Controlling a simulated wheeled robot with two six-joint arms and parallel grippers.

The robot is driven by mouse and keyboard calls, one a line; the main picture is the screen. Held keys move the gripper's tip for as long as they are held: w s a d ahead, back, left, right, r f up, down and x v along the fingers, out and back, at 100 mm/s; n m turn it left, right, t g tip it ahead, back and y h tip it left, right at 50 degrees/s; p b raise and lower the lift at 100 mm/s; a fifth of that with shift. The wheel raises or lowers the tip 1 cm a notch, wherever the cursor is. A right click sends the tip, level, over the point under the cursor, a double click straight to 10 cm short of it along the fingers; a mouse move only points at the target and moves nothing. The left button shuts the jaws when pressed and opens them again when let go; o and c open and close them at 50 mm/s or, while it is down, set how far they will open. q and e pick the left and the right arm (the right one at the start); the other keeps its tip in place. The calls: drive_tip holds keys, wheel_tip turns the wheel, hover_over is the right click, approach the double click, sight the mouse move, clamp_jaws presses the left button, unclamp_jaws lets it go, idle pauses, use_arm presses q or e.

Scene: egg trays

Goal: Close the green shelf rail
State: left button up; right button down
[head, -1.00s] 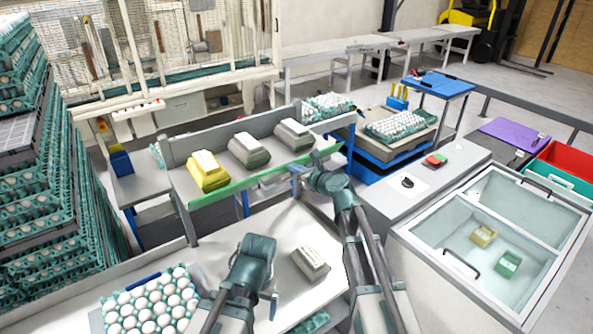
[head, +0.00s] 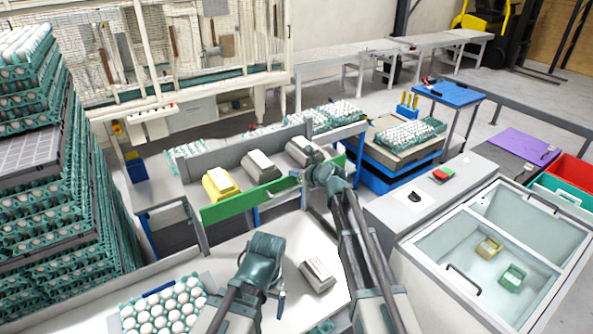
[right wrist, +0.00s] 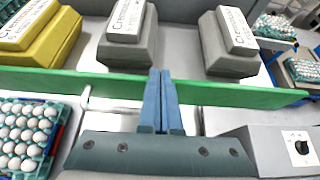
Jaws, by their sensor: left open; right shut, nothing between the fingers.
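The green shelf rail (head: 250,200) runs along the front edge of the shelf, its broad face showing upright before the cartons. In the right wrist view the rail (right wrist: 230,95) crosses the whole picture as a green strip. My right gripper (right wrist: 162,75) is shut and empty, with its fingertips at the rail; I cannot tell whether they touch it. In the head view my right gripper (head: 303,181) is at the rail's right part. My left gripper (head: 279,298) is open over the white table, beside a grey carton and away from the rail.
A yellow carton (head: 219,184) and two grey cartons (head: 258,165) (head: 303,150) stand on the shelf behind the rail. A loose grey carton (head: 317,274) and an egg tray (head: 123,314) are on the table. Tall egg-tray stacks (head: 60,215) stand left.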

idle(0.5)
drive_tip(key=s+d, duration=0.6)
drive_tip(key=s, duration=0.5)
drive_tip(key=shift+d+r+p, duration=0.3)
drive_tip(key=shift+s, duration=0.1)
drive_tip(key=s+a+f+n+g+h+b, duration=0.1)
drive_tip(key=s+a+f+n+g+b, duration=0.25)
drive_tip(key=s+f+n+b, duration=0.5)
drive_tip(key=s+a+f+n+g+b, duration=0.35)
drive_tip(key=s+f+n+b, duration=0.2)
drive_tip(key=f+n, duration=0.55)
drive_tip(key=s+d+f+n+g+h+b, duration=0.1)
drive_tip(key=s+f+n+g+h+b, duration=0.1)
drive_tip(key=s+f+n+b, duration=0.3)
drive_tip(key=s+d+f+n+g+h+b, duration=0.1)
drive_tip(key=s+f+n+h+b, duration=0.3)
drive_tip(key=s+f+n, duration=0.5)
drive_tip(key=shift+s+d+f+g+b, duration=0.25)
drive_tip(key=shift+s+f+g+b, duration=0.25)
drive_tip(key=shift+s+f, duration=0.3)
